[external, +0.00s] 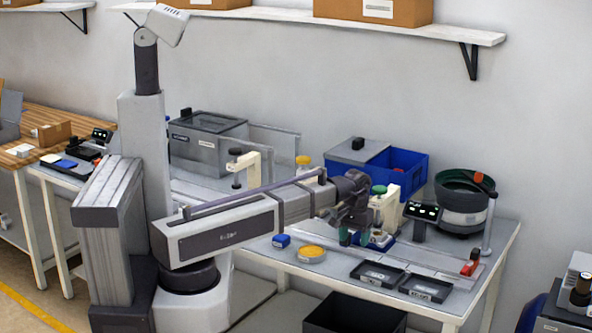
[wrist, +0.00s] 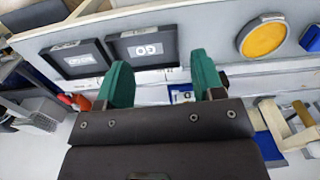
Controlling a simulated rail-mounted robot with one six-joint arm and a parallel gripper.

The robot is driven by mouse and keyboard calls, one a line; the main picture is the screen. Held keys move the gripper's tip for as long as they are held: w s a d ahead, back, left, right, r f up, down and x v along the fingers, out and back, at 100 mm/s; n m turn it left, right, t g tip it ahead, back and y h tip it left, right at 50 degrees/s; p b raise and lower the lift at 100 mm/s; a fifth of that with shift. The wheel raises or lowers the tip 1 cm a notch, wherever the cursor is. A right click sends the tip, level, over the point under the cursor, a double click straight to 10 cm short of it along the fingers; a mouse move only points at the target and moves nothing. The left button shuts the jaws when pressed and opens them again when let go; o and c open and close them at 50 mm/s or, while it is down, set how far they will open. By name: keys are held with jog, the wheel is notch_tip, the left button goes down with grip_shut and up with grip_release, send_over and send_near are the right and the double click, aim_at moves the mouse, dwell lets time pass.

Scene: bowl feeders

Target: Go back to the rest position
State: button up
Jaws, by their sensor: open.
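My gripper (external: 356,238) hangs at the end of my outstretched arm, over the middle of the work table (external: 345,290). In the wrist view its two green fingers (wrist: 163,85) stand wide apart with nothing held between them. A small blue-and-white part (wrist: 182,95) shows beyond the gap, and I cannot tell its height below the fingers. In the external view the fingers partly cover a blue-and-white fixture (external: 378,241) behind them.
Two black trays (external: 376,274) (external: 426,288), a yellow-filled round dish (external: 312,253) and a blue block (external: 281,240) lie in front. A green-lined bowl feeder (external: 462,205), display (external: 422,211) and red switch (external: 470,263) stand right; a blue bin (external: 405,175) stands behind.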

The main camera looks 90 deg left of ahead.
jog(key=s+d+m, duration=0.2)
jog(key=d+m, duration=0.3)
jog(key=d, duration=1.1)
jog(key=s+d+m, duration=0.2)
jog(key=d+m, duration=0.4)
jog(key=d, duration=1)
